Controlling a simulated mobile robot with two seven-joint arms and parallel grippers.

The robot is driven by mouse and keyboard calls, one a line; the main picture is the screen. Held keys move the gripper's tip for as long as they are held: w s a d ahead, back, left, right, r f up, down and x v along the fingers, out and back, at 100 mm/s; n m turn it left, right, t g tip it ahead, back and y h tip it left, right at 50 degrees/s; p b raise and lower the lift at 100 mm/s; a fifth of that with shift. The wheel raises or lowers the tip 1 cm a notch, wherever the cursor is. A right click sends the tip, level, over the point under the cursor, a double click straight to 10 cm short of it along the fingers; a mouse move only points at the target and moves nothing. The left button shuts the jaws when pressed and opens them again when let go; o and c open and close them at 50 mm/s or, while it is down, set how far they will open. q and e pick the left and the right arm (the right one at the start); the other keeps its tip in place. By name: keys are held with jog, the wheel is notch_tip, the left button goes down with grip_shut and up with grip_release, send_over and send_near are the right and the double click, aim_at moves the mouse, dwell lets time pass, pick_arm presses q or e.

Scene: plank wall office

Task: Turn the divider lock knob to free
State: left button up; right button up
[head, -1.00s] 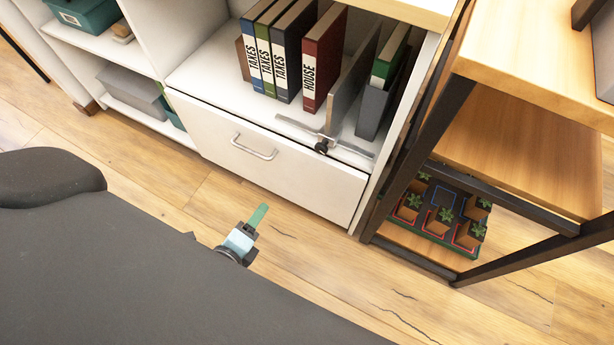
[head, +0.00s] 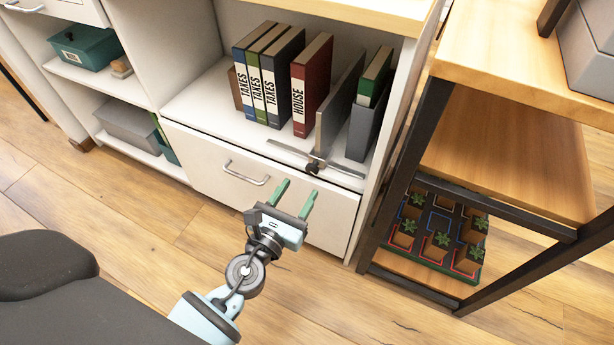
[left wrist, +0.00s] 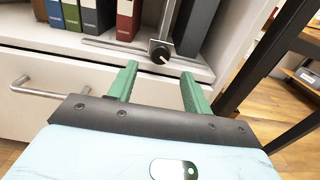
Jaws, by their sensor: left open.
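The divider lock knob (head: 313,168) is a small black knob at the front foot of the grey divider (head: 338,105), on a metal rail (head: 290,153) along the shelf's front edge. In the left wrist view the knob (left wrist: 160,52) shows a light mark on its face and sits ahead of the fingers, between their lines. My left gripper (head: 296,195) is open, its green fingers apart and empty, in front of the drawer and short of the knob. The fingers (left wrist: 158,82) do not touch the knob. My right gripper is not in view.
A drawer (head: 200,155) with a handle (head: 246,176) lies below. A black-framed wooden rack (head: 415,160) stands close on the right.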

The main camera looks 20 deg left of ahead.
aim_at(311, 172)
pick_arm(q)
jog(key=w, duration=0.4)
jog(key=shift+d, duration=0.1)
jog(key=shift+w, duration=0.65)
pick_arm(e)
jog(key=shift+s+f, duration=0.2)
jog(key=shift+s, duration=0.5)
pick_arm(q)
jog(key=shift+c, duration=0.3)
jog(key=c, duration=0.9)
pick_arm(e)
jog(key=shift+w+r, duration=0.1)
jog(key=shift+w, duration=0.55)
